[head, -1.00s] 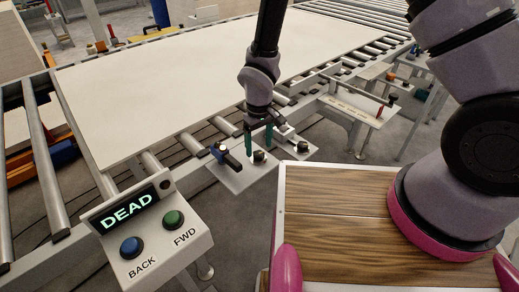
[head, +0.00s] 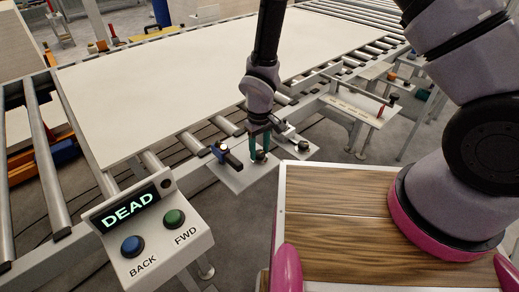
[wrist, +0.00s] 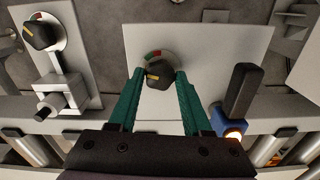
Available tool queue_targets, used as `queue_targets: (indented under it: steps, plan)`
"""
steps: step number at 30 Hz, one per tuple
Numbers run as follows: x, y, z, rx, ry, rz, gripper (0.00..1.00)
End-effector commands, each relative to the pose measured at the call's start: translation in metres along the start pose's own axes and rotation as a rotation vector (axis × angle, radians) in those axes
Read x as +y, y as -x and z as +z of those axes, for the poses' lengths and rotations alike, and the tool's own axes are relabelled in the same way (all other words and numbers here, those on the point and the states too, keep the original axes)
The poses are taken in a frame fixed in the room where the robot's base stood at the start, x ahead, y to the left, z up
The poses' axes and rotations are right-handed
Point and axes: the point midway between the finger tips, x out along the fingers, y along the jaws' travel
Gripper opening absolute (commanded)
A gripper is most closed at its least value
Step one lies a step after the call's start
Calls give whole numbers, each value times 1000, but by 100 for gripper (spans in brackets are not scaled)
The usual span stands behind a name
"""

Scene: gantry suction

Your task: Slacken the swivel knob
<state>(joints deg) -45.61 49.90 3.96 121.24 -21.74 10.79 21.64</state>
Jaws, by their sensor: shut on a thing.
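A black knob (wrist: 158,77) with a yellow mark sits over a red-and-green dial on a pale plate (wrist: 215,45). My gripper (wrist: 160,72) is shut on this knob, one green finger on each side. In the head view my gripper (head: 260,158) reaches down to the plate beside the conveyor, and its fingers hide most of the knob. A second, similar black knob (head: 303,145) stands on a plate to the right; it also shows at the upper left of the wrist view (wrist: 40,34). No label tells which is the swivel knob.
A blue clamp with a black lever (head: 229,158) stands close left of my gripper. A large white board (head: 190,75) lies on the conveyor rollers behind. A control box (head: 150,235) reading DEAD, with BACK and FWD buttons, is at the front left.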

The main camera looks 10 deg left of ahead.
Motion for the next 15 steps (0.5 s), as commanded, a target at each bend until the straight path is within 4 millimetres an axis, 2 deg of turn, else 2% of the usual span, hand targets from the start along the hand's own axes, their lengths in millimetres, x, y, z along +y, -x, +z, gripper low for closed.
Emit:
queue_targets:
  steps: [15]
  plan:
    - [0, 0, 1, -3, 319, -1, 0]
